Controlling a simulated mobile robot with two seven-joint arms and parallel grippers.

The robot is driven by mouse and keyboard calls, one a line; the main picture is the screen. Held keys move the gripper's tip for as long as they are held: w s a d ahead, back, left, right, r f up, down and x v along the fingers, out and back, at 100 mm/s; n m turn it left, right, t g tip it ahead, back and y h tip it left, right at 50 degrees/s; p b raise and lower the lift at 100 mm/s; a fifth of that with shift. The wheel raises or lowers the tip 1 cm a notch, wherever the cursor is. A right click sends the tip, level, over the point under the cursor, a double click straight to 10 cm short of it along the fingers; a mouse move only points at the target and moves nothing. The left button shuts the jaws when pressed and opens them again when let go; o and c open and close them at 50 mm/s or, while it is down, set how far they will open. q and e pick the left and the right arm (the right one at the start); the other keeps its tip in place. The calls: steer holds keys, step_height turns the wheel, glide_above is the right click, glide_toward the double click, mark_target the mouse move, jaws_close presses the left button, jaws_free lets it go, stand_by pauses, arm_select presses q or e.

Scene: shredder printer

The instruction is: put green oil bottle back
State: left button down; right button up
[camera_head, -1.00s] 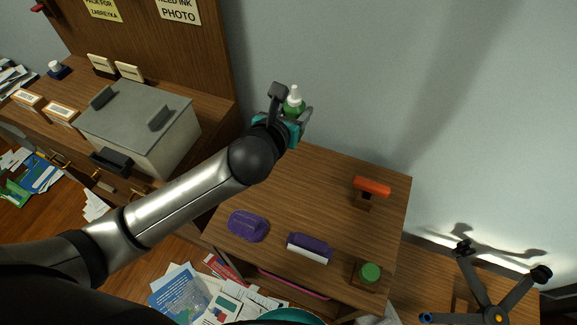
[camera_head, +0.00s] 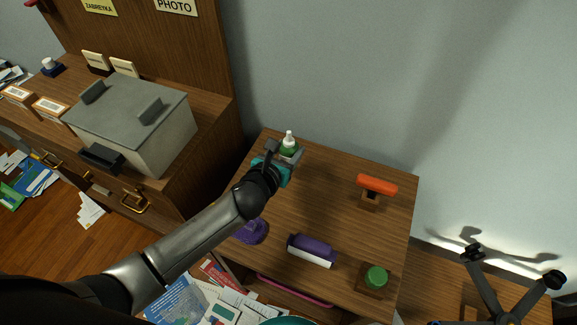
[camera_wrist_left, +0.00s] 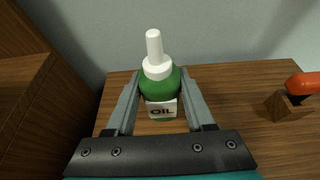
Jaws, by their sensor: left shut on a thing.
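The green oil bottle (camera_head: 289,149) has a white nozzle and stands upright at the back left corner of the wooden table (camera_head: 330,205). In the left wrist view the bottle (camera_wrist_left: 160,88) shows its "OIL" label, between the two fingers. My left gripper (camera_head: 286,155) is shut on it. In the left wrist view the gripper (camera_wrist_left: 160,105) has a finger on each side of the bottle. The bottle's base is low over the table top; I cannot tell whether it touches. My right gripper is not clearly in view.
An orange-handled tool on a wooden block (camera_head: 377,185) stands to the right. A purple-and-white roller (camera_head: 311,250), a purple item (camera_head: 252,231) and a green-topped item (camera_head: 376,277) sit along the front. A grey-lidded box (camera_head: 135,115) is left. The table's middle is clear.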

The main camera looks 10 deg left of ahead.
arm_select(q)
steer(key=shift+f+b, duration=1.15)
steer(key=shift+f, duration=1.15)
steer(key=shift+f, duration=0.2)
steer(key=shift+c, duration=1.4)
jaws_free()
steer(key=shift+r, duration=0.3)
steer(key=p+v, duration=0.3)
steer(key=v, duration=0.9)
steer(key=shift+f, duration=0.1)
